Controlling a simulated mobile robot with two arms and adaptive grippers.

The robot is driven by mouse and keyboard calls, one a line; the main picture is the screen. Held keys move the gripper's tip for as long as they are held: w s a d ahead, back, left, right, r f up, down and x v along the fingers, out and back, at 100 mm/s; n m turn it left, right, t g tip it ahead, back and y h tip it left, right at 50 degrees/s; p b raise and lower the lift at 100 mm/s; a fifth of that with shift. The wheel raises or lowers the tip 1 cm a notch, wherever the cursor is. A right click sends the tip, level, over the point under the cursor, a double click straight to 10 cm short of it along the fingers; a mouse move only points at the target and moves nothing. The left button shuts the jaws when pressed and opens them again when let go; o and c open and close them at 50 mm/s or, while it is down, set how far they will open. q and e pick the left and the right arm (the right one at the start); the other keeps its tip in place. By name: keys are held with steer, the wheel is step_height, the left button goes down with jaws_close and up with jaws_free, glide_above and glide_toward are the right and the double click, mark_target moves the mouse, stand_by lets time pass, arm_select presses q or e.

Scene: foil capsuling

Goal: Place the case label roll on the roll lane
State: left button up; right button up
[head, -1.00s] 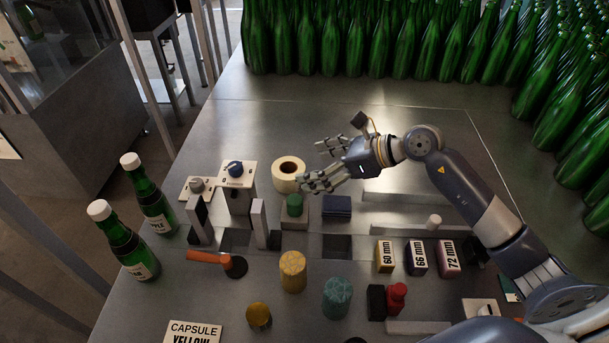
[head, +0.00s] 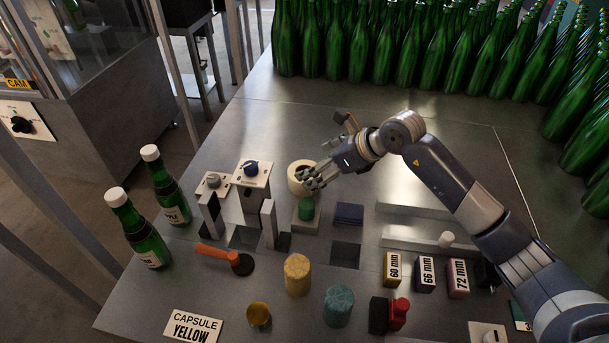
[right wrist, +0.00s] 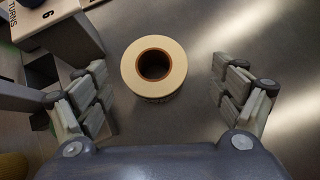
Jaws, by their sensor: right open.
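The case label roll (head: 295,174) is a cream ring with a brown core, lying flat on the metal table behind the green button. In the right wrist view the roll (right wrist: 144,83) sits between the spread fingers, apart from both sides. My right gripper (head: 322,177) is open beside and above the roll, partly covering its right side; it also shows in the right wrist view (right wrist: 165,88). The roll lane is not labelled; pale rails (head: 412,242) lie to the right on the table, and I cannot tell if they form it. My left gripper is not in view.
A green button block (head: 306,210) stands just in front of the roll, with a knob-topped post (head: 251,175) to its left. Green bottles (head: 385,45) crowd the back.

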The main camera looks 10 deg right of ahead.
steer(key=shift+a+f+p, duration=0.2)
steer(key=shift+a+p, duration=0.1)
steer(key=p+x, duration=0.1)
steer(key=x, duration=0.2)
steer(key=shift+a+f+p, duration=0.2)
steer(key=shift+a+p, duration=0.1)
steer(key=shift+w+a+f, duration=0.25)
steer(key=shift+w+f, duration=0.05)
steer(key=shift+f, duration=0.1)
steer(key=shift+s, duration=0.1)
steer(key=c, duration=1.3)
steer(key=shift+c, duration=0.3)
steer(key=shift+d+r, duration=0.1)
steer(key=shift+r, duration=0.05)
